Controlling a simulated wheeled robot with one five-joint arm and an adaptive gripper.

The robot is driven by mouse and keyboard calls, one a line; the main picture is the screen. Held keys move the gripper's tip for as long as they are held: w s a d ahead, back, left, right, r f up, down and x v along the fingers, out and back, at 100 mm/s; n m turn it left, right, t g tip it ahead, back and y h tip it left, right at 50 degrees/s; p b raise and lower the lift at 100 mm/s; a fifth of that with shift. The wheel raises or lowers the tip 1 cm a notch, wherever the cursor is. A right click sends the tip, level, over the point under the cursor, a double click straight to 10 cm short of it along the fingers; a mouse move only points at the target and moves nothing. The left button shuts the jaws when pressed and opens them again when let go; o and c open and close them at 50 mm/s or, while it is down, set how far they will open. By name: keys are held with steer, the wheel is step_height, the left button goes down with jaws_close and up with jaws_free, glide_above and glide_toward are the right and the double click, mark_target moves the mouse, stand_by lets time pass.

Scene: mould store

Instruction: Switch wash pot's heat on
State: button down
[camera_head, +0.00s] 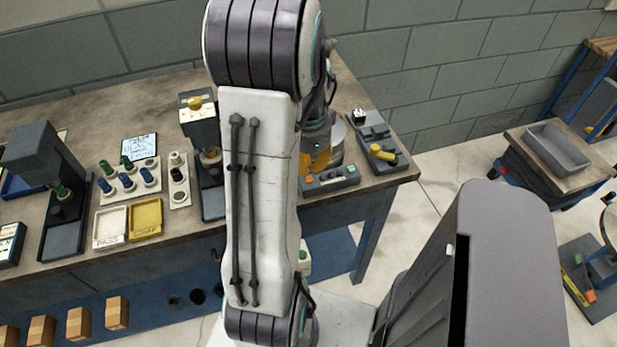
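A grey rounded pot-like body (339,137) with a yellow patch (320,160) stands on the bench, mostly hidden behind my arm. I cannot tell for certain that it is the wash pot. In front of it is a low dark control box (330,179) with an orange button at its left end and a green one at its right. I cannot read a heat setting there. My arm rises through the middle of the view. Its far end reaches down over the pot area, where dark wrist parts show; my gripper's fingers cannot be made out.
Right of the pot, a dark tray (379,160) holds a yellow-handled item near the bench (95,105) corner. Left of my arm are two small presses, coloured vials, and white and yellow trays. A cart with a grey bin (557,148) stands right.

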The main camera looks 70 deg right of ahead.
mark_target(309, 179)
steer(key=shift+f+b, duration=1.35)
steer(key=shift+f, duration=0.25)
stand_by(0.9)
steer(key=shift+r, duration=0.1)
step_height(309, 179, up, 10)
steer(key=p, duration=0.8)
stand_by(0.5)
stand_by(0.6)
steer(key=w+a+r+n+t, duration=0.1)
steer(key=w+a+r+n, duration=0.2)
steer(key=a+n, duration=0.6)
steer(key=w+a+r+n+t, duration=0.2)
steer(key=w+a+n, duration=0.3)
steer(key=a+n, duration=0.5)
steer(key=w+a+r+n+t, duration=0.1)
steer(key=w+a+r+n, duration=0.4)
steer(key=a+n, duration=0.4)
steer(key=a, duration=0.4)
steer(key=shift+a+n, duration=0.3)
steer(key=shift+n, duration=0.1)
